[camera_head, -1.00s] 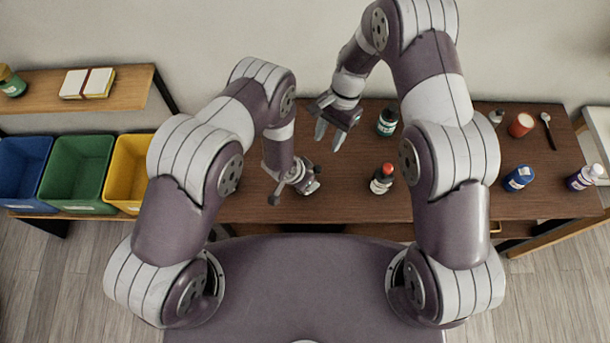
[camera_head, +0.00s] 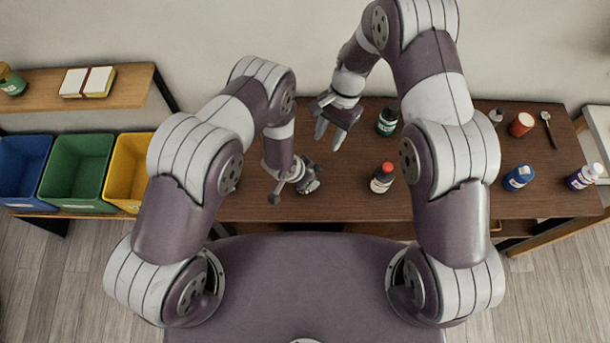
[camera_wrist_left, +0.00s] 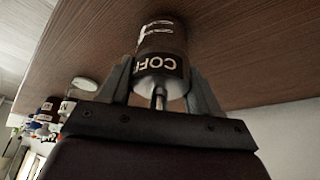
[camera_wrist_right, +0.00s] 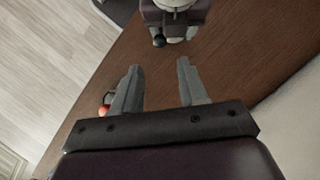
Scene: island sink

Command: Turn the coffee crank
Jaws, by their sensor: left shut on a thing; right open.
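The coffee grinder is a dark cylinder with a "COFF…" label (camera_wrist_left: 163,45), upside down in the left wrist view. My left gripper (camera_head: 308,182) is shut around it, one finger on each side. The crank's dark knob (camera_head: 273,199) sticks out in front of this gripper in the head view; it also shows in the right wrist view (camera_wrist_right: 159,41). My right gripper (camera_head: 332,126) is open and empty above the table's back part. In the right wrist view the knob lies beyond its open fingertips (camera_wrist_right: 158,75), apart from them.
Blue, green and yellow bins (camera_head: 80,170) stand at the left.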

